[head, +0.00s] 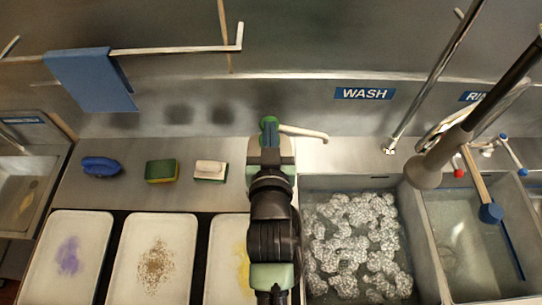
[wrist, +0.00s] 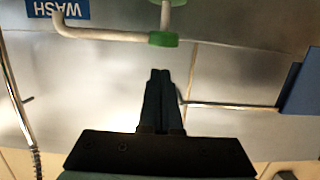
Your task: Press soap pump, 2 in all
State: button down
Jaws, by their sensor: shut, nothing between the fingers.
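The soap pump shows in the wrist view as a pale spout (wrist: 100,34) bent at its end, joined to a green collar (wrist: 163,39) on a pale stem. In the head view its spout (head: 308,133) reaches right along the back of the counter. The rest of the pump is mostly hidden behind my arm there. My gripper (wrist: 160,73) is shut and empty, its fingertips just below the green collar in the wrist picture. I cannot tell whether they touch the pump. The head view does not show the fingers clearly.
A blue brush (head: 101,167), a green sponge (head: 162,171) and a white-topped sponge (head: 210,171) lie left of my arm. Soiled trays (head: 120,265) are in front. The wash sink (head: 357,180) with foam is at right, near a tall faucet pipe (head: 430,85).

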jog(key=b+v, duration=0.2)
jog(key=v, duration=0.5)
jog(key=shift+s, duration=0.35)
jog(key=shift+r, duration=0.1)
dwell(0.4)
jog(key=w+r+t+b, duration=0.1)
jog(key=w+r+t, duration=0.15)
jog(key=r, duration=0.85)
jog(key=w+r+t+b, duration=0.15)
jog(key=r+t, duration=0.25)
jog(key=r, duration=0.7)
jog(key=s+r+t, duration=0.2)
jog(key=s+r, duration=0.1)
jog(key=r, duration=0.7)
jog(key=s+r+t+b, duration=0.1)
jog(key=s+r+t, duration=0.2)
jog(key=r, duration=0.7)
jog(key=shift+s, duration=0.5)
